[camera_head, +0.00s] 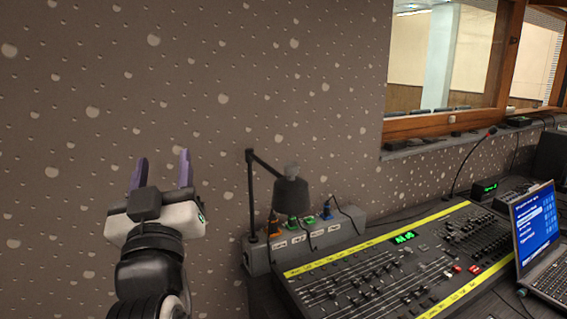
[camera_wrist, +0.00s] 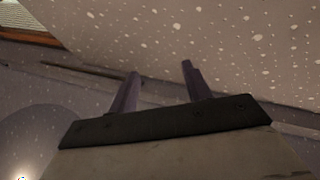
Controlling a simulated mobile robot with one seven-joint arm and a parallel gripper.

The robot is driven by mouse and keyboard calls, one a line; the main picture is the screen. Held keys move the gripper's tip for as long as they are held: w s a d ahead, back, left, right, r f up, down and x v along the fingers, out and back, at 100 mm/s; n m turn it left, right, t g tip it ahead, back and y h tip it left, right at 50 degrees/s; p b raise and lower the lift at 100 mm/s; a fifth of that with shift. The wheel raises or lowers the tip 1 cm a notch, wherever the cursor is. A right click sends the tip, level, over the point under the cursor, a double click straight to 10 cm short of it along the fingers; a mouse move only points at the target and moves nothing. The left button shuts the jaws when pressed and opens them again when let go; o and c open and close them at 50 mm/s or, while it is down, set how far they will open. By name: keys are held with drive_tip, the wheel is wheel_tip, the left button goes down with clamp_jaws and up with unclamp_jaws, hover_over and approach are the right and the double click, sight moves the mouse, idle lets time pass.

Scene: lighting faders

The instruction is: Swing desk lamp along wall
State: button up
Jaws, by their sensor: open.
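The desk lamp (camera_head: 291,192) has a dark shade and a thin black jointed arm. It stands at the wall above a grey socket box, with its post at the box's left end. My gripper (camera_head: 163,166) is to the left of the lamp, in front of the speckled wall, with its two purple fingers pointing up. The fingers are apart and nothing is between them. In the wrist view the open fingers (camera_wrist: 158,85) point toward the wall. A large dark rounded shape at the lower left of that view, with a bright spot, may be the lamp shade.
The socket box (camera_head: 345,228) holds several coloured plugs with cables. A mixing console (camera_head: 380,280) with faders lies in front of it, and a laptop (camera_head: 540,240) is at the right edge. A wood-framed window (camera_head: 440,122) is at the upper right. The wall on the left is bare.

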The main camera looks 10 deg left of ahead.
drive_tip(key=w+d+f+m+g+h, duration=0.2)
drive_tip(key=w+d+m+h, duration=0.25)
drive_tip(key=d+h, duration=0.3)
drive_tip(key=m+g+h+p, duration=0.3)
drive_tip(key=m+p, duration=0.1)
drive_tip(key=p, duration=0.2)
approach(289, 170)
drive_tip(key=shift+n, duration=0.25)
drive_tip(key=w, duration=0.3)
drive_tip(key=w+d+p, duration=0.1)
drive_tip(key=w, duration=0.3)
drive_tip(key=w+d+p, duration=0.1)
drive_tip(key=w, duration=0.3)
drive_tip(key=shift+w, duration=0.15)
clamp_jaws()
